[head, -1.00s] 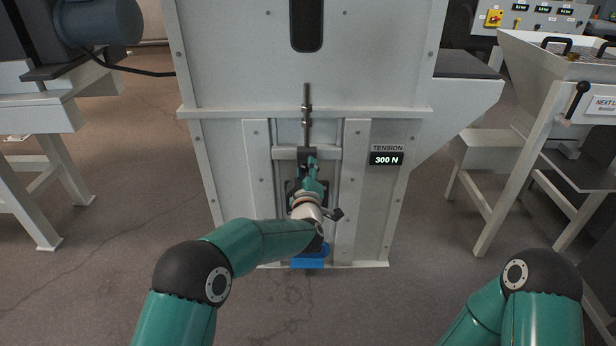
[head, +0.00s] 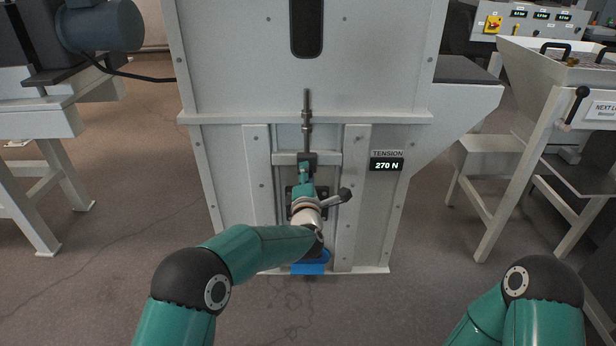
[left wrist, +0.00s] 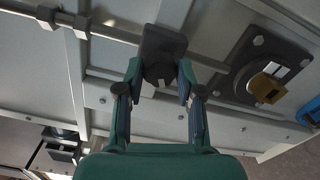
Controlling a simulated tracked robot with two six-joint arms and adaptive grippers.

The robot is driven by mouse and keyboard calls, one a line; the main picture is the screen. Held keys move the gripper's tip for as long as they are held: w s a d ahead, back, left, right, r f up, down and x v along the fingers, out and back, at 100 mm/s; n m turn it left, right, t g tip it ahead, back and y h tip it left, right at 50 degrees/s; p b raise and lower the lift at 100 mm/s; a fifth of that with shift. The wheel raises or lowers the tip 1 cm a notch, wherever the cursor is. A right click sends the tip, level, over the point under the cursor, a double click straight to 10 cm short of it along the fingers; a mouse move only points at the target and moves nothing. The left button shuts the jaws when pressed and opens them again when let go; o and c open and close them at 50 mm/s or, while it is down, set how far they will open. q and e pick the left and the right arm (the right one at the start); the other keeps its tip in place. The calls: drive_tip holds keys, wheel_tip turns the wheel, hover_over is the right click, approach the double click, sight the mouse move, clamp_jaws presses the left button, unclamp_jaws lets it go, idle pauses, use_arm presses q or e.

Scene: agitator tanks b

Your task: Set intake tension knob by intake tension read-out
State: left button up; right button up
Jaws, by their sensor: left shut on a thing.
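The tension read-out (head: 387,165) on the right of the light grey housing shows 270 N under a TENSION label. The intake tension knob (left wrist: 163,43) is a dark block on a metal rod (head: 307,105), and it also shows small in the head view (head: 311,157). My left gripper (head: 306,169) is below the knob in the head view. In the left wrist view its fingers (left wrist: 159,76) are closed on both sides of the knob. Its hand hides part of the bracket behind it. My right gripper is out of view; only part of that arm shows.
A dark flange with a brass-coloured piece (left wrist: 267,88) is beside the rod. A blue part (head: 311,266) sits low on the housing. A hopper frame (head: 525,110) stands at right and a motor stand (head: 40,120) at left.

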use_arm(q)
drive_tip(key=shift+a+f+n, duration=0.15)
drive_tip(key=shift+f+n, duration=0.1)
drive_tip(key=shift+n, duration=0.75)
drive_tip(key=shift+a+f+n, duration=0.1)
drive_tip(key=shift+f+n, duration=0.1)
drive_tip(key=shift+n, duration=0.8)
drive_tip(key=o, duration=1.2)
drive_tip(key=shift+c, duration=0.2)
drive_tip(key=shift+d+r, duration=0.15)
drive_tip(key=shift+s+r, duration=0.1)
drive_tip(key=shift+s, duration=0.05)
drive_tip(key=s, duration=1.1)
drive_tip(key=shift+s, duration=0.35)
